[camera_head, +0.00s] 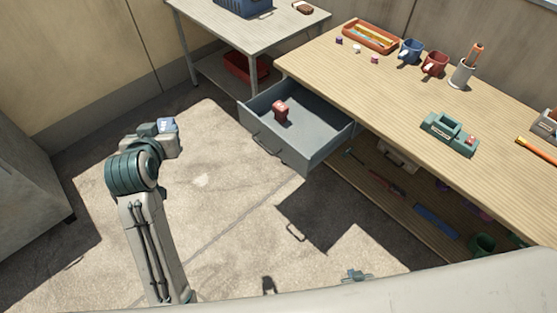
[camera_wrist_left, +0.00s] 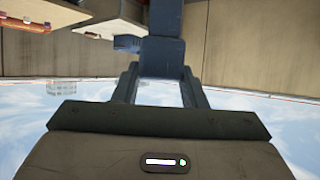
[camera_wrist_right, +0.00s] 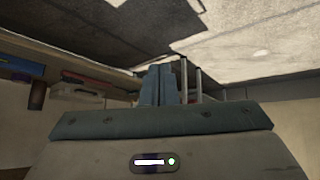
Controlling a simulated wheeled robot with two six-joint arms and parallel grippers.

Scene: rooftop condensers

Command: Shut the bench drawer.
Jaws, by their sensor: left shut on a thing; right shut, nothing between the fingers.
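The grey bench drawer (camera_head: 291,157) stands pulled out from under the wooden bench top, with its handle (camera_head: 267,145) on the front panel. A small red object (camera_head: 281,110) lies inside it. My left gripper (camera_head: 167,132) is left of the drawer and apart from it, shut on a blue block-like thing (camera_head: 168,124). The thing shows dark blue between the fingers in the left wrist view (camera_wrist_left: 163,55). My right gripper (camera_wrist_right: 160,84) shows shut and empty in the right wrist view.
The bench (camera_head: 400,95) carries a tray (camera_head: 371,37), mugs, a pen holder (camera_head: 462,74) and a teal tool (camera_head: 450,134). Tools lie on its lower shelf. A side table (camera_head: 285,25) holds a blue crate (camera_head: 243,6). Open floor (camera_head: 220,190) lies before the drawer.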

